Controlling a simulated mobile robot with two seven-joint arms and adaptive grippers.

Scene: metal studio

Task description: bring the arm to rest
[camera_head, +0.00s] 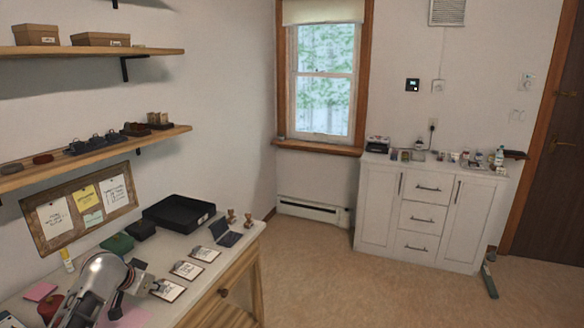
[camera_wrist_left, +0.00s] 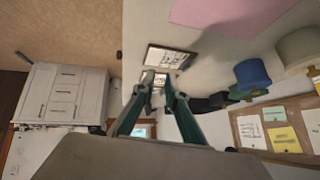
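My left arm reaches in over the near left part of the desk (camera_head: 212,284) in the head view. Its gripper (camera_head: 148,278) is above the desk, close to the nearest framed card (camera_head: 170,290). In the left wrist view the two fingers of the left gripper (camera_wrist_left: 160,86) stand apart with nothing held between them. A framed card (camera_wrist_left: 172,59) lies beyond the fingertips in that view. My right gripper shows in neither view.
More framed cards (camera_head: 187,270), a black tray (camera_head: 178,214), a dark pad (camera_head: 230,239) and wooden stamps (camera_head: 232,215) are on the desk. Wall shelves (camera_head: 100,152) and a notice board (camera_head: 82,206) are at left.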

